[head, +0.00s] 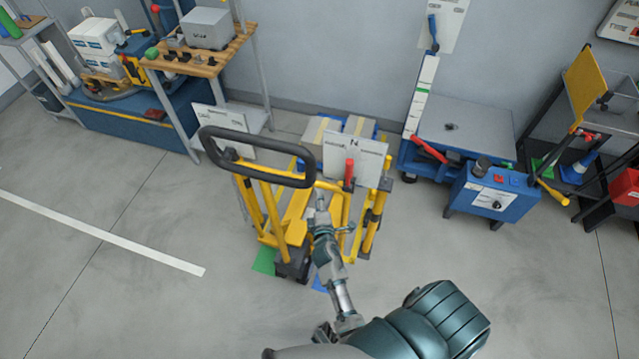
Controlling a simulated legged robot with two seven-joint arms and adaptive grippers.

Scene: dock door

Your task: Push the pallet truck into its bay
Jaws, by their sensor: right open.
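The yellow pallet truck (296,232) stands upright on the grey floor in the middle of the head view. Its black loop handle (258,179) faces me at the upper left of its frame. My right arm reaches in from the bottom, and my right gripper (321,206) is open in front of the truck's yellow frame, right of the handle. I cannot tell whether it touches the frame. My left gripper is not in view. A clearly outlined bay cannot be made out; a green patch (264,261) and a blue patch show on the floor at the truck's base.
A white plate with a red lever (349,172) stands at the truck's right side. A blue machine (492,192) is to the right, before a grey wall. A wooden-topped bench (198,62) stands at upper left. A white floor line (105,234) crosses open floor at left.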

